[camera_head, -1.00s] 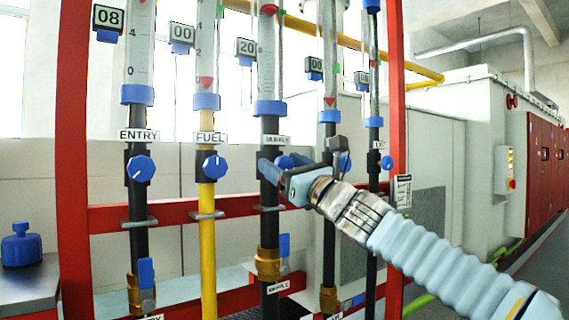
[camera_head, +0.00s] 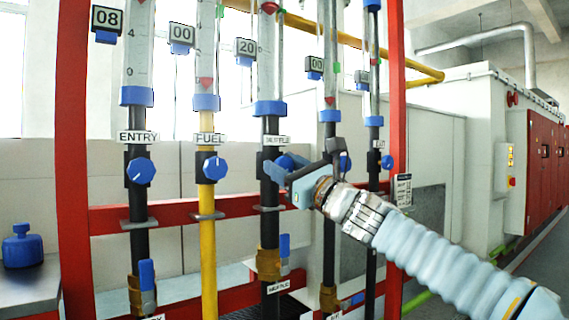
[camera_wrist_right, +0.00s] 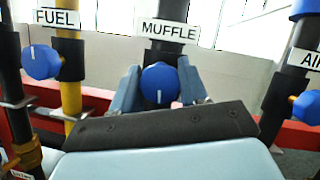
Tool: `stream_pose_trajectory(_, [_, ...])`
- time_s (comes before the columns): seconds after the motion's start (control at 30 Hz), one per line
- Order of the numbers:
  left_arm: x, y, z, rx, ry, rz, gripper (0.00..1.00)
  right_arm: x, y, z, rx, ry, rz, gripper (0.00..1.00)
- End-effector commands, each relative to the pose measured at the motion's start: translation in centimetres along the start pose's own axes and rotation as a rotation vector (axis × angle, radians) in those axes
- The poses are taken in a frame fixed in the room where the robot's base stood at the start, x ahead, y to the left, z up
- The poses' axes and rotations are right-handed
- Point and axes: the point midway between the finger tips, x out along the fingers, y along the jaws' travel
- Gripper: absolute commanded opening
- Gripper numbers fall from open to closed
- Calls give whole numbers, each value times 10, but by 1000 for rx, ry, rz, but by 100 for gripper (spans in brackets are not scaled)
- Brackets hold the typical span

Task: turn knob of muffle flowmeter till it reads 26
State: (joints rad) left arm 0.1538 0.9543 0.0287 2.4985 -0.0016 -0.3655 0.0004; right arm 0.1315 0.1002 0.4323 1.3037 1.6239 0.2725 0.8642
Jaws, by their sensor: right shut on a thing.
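The blue muffle knob (camera_wrist_right: 160,84) sits on the black pipe under the MUFFLE label (camera_wrist_right: 169,31) in the right wrist view. My right gripper (camera_wrist_right: 161,90) is shut on this knob, one finger on each side. In the head view the right gripper (camera_head: 283,170) covers most of the knob. The muffle flowmeter tube (camera_head: 267,70) stands above it, and its display (camera_head: 246,47) reads 20. My left gripper is not in view.
The fuel knob (camera_head: 215,168) and entry knob (camera_head: 141,171) stand to the left on neighbouring pipes. Another pipe (camera_head: 329,230) stands close on the right. A red frame (camera_head: 398,100) surrounds the pipes. A blue bottle (camera_head: 22,248) stands on a table at far left.

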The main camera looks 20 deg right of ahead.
Motion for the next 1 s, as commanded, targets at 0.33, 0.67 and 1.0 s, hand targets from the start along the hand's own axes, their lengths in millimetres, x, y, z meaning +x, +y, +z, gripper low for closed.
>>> stream_pose_trajectory(0.33, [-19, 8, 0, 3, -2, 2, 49, 1, -1, 2, -285, 0, 119, 13])
stream_pose_trajectory(0.67, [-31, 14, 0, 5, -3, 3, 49, 1, 0, 1, -537, 0, 224, 13])
stream_pose_trajectory(1.0, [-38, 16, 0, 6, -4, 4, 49, 0, 1, 0, -687, 0, 287, 13])
